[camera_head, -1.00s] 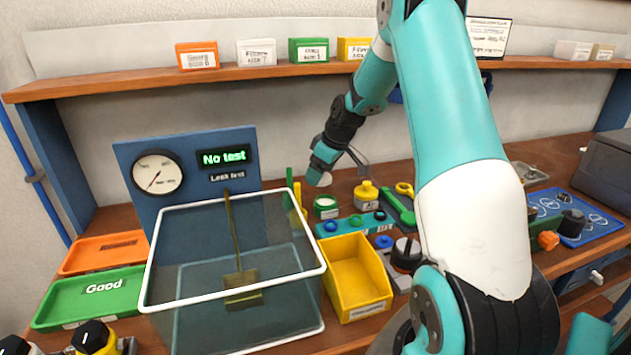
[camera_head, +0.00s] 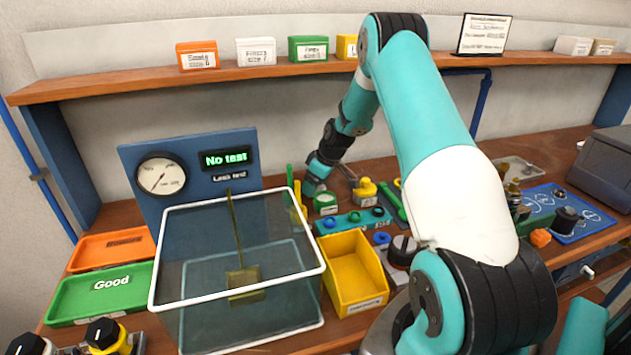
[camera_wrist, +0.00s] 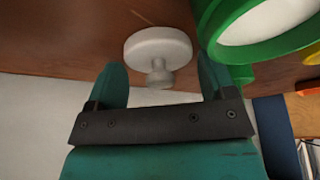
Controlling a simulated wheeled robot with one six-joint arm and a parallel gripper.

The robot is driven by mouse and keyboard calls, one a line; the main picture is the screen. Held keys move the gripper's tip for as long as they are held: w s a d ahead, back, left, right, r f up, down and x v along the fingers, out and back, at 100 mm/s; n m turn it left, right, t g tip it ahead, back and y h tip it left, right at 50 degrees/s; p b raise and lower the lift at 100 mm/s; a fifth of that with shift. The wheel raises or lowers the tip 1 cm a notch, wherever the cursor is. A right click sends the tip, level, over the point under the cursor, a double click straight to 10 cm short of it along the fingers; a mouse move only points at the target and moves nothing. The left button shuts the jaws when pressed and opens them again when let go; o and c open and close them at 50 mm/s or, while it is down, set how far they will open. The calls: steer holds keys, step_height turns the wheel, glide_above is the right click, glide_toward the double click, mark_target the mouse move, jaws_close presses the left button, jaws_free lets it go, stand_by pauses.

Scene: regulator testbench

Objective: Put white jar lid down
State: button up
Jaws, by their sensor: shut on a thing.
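The white jar lid (camera_wrist: 160,48) is a round disc with a small knob, seen in the wrist view. Its knob is between the two fingers of my gripper (camera_wrist: 162,80), which is shut on it. The disc is at or just above the brown wooden bench; I cannot tell whether it touches. The green jar with a pale round top (camera_wrist: 268,22) is right beside the lid, to its right. In the head view my gripper (camera_head: 312,187) is low at the back of the bench, just left of the green jar (camera_head: 325,204). The lid is not clearly visible there.
A clear tank with a white rim (camera_head: 240,285) stands in front left of my gripper. Green and yellow upright tools (camera_head: 296,200) are close on its left.

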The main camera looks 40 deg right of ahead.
steer(key=shift+f, duration=0.1)
steer(key=o, duration=0.8)
steer(key=shift+o, duration=0.2)
steer(key=b+v, duration=0.1)
steer(key=v, duration=1.1)
steer(key=shift+b, duration=0.35)
steer(key=shift+s, duration=0.15)
